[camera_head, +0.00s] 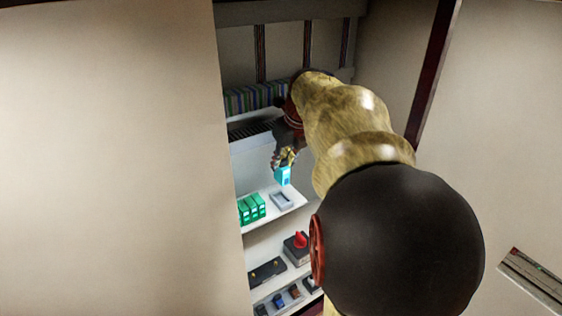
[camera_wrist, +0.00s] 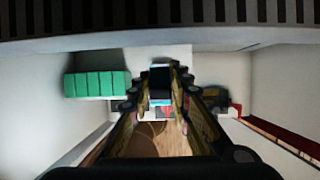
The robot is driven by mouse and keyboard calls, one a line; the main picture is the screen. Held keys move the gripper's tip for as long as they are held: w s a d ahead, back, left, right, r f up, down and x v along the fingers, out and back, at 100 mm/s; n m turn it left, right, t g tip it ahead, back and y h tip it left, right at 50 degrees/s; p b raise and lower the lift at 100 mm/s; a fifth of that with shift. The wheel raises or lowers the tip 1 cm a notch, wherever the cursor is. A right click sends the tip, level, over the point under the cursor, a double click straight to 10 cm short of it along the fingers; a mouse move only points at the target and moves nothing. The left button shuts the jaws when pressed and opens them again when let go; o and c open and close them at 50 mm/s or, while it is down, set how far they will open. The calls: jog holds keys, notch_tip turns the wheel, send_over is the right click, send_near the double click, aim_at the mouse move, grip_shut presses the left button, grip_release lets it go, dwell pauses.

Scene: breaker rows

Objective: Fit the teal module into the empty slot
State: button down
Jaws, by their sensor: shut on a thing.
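The teal module (camera_head: 283,176) is a small bright block held below my gripper (camera_head: 285,158), above a white shelf. My gripper is shut on its upper part. In the wrist view the fingers of my gripper (camera_wrist: 160,95) close in at the middle, and the module is hard to make out there. A grey rectangular frame (camera_head: 282,200) with an empty-looking middle sits on the shelf just below the module, apart from it. I cannot tell whether this is the empty slot. A row of green modules (camera_head: 251,209) stands left of the frame; it also shows in the wrist view (camera_wrist: 97,84).
A row of striped coloured modules (camera_head: 255,98) lies on a higher shelf, above a dark slotted strip (camera_head: 250,129). Below are a red knob on a grey box (camera_head: 298,243) and a black panel (camera_head: 267,271). A cabinet side (camera_head: 110,160) closes off the left.

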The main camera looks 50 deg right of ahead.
aim_at(281, 177)
jog(key=shift+f+b, duration=0.65)
jog(key=shift+f, duration=0.7)
jog(key=shift+s+b+x, duration=0.25)
jog(key=shift+b+x, duration=0.55)
jog(key=shift+x, duration=0.4)
jog(key=shift+s+a+f+b, duration=0.15)
jog(key=shift+f+b, duration=0.15)
jog(key=shift+f, duration=0.1)
jog(key=shift+p, duration=0.35)
jog(key=shift+f+b, duration=0.8)
jog(key=shift+f, duration=0.55)
jog(key=c, duration=1.6)
grip_release()
